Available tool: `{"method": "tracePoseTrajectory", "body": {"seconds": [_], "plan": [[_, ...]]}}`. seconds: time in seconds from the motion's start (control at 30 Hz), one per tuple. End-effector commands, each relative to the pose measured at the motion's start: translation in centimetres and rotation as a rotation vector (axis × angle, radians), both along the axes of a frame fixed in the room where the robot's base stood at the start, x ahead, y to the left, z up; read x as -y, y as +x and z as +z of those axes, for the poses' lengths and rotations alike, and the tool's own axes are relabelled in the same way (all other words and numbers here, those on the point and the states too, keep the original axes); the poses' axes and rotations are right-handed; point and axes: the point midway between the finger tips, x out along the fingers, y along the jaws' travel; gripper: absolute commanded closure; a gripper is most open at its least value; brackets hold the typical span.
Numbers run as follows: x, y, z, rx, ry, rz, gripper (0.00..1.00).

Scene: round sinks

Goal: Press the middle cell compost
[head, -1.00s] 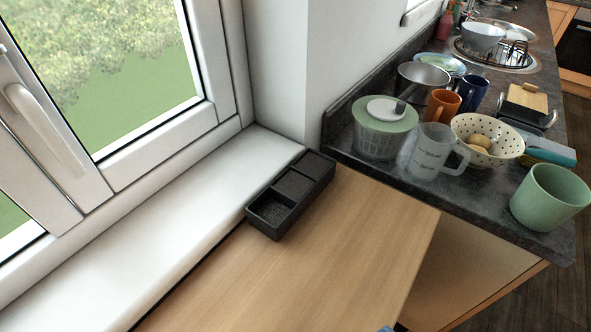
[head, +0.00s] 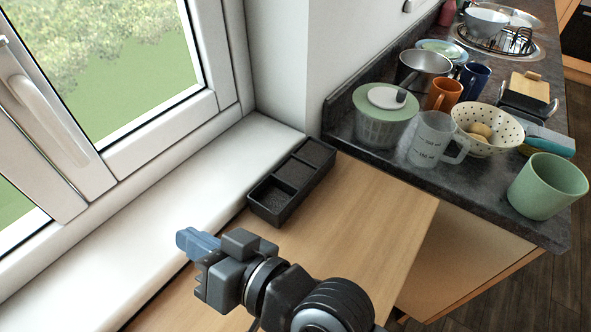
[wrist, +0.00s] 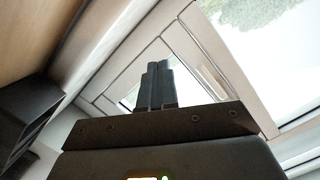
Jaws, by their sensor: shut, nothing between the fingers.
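A black three-cell tray (head: 301,198) lies on the wooden worktop against the white window sill. Dark, grainy compost shows in its cells; the middle cell compost (head: 293,173) lies between the near and far cells. My gripper (head: 187,241) is in the lower middle of the head view, pointing left toward the window, nearer the camera than the tray and apart from it. In the wrist view its dark fingers (wrist: 158,83) are together and empty. A dark box-like shape at the left of the wrist view looks like the tray (wrist: 22,118); its cells cannot be made out there.
The white sill (head: 120,245) and window frame run along the left. A dark counter at right holds a measuring jug (head: 432,140), a dotted bowl (head: 488,130), a green cup (head: 546,187) and several other dishes. The wooden worktop (head: 370,215) right of the tray is clear.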

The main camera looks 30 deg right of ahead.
Motion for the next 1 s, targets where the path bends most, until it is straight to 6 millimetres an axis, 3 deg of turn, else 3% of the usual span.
{"method": "tracePoseTrajectory", "body": {"seconds": [0.2,0.53,0.8,1.0], "plan": [[-3.0,3.6,2.7,0.029,-0.025,0.155,1.0],[-6.2,6.9,5.5,0.042,-0.144,0.399,1.0],[-6.9,8.3,6.0,0.017,-0.314,0.588,1.0],[-5.9,9.0,5.5,-0.032,-0.471,0.71,1.0]]}}
